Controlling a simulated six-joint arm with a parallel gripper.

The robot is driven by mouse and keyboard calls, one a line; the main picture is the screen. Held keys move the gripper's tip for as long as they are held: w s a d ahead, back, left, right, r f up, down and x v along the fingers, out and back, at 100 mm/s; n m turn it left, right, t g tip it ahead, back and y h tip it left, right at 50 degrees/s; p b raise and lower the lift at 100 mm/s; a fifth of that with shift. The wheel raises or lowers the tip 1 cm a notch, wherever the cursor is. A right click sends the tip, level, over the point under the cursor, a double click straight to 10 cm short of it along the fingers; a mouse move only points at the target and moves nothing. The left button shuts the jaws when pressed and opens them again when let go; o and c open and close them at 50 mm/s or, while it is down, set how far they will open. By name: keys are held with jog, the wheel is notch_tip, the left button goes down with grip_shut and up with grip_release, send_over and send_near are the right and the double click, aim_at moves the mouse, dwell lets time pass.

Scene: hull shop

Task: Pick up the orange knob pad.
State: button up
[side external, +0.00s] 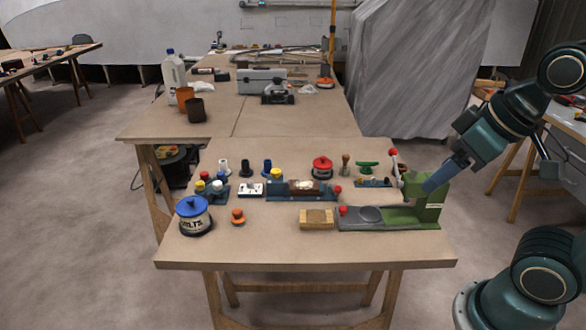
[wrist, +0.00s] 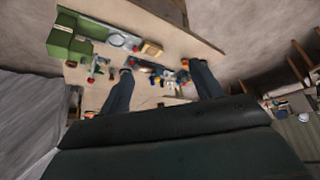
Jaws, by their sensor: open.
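The orange knob pad (side external: 238,217) is a small orange knob on a dark base. It stands upright near the front left of the near table, just right of the blue-lidded pot. My gripper (side external: 432,185) is far to its right, with its fingers overlapping the green press in the side view, so I cannot tell how far above the table they are. In the wrist view my gripper (wrist: 163,92) shows two fingers spread apart with nothing held between them. I cannot pick out the pad for certain there.
The blue-lidded pot (side external: 194,215) stands close left of the pad. A wooden block (side external: 316,218) and the green press (side external: 428,210) stand to its right. A blue rack (side external: 213,191) and a white block (side external: 250,189) are behind. The table front is clear.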

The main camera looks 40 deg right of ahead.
jog(key=w+a+r+n+g+y, duration=0.1)
jog(key=w+r+n, duration=0.1)
jog(key=w, duration=0.4)
jog(key=w+a+r+n, duration=0.1)
jog(key=w+r, duration=0.1)
jog(key=w, duration=0.5)
jog(key=n+g+y, duration=0.3)
jog(key=n, duration=0.8)
send_over(237, 210)
jog(key=s+d, duration=0.2)
jog(key=d, duration=0.3)
notch_tip(237, 210, down, 24)
jog(key=shift+s, duration=0.1)
jog(key=shift+a, duration=0.1)
jog(key=shift+m, duration=0.3)
jog(key=shift+x, duration=4.25)
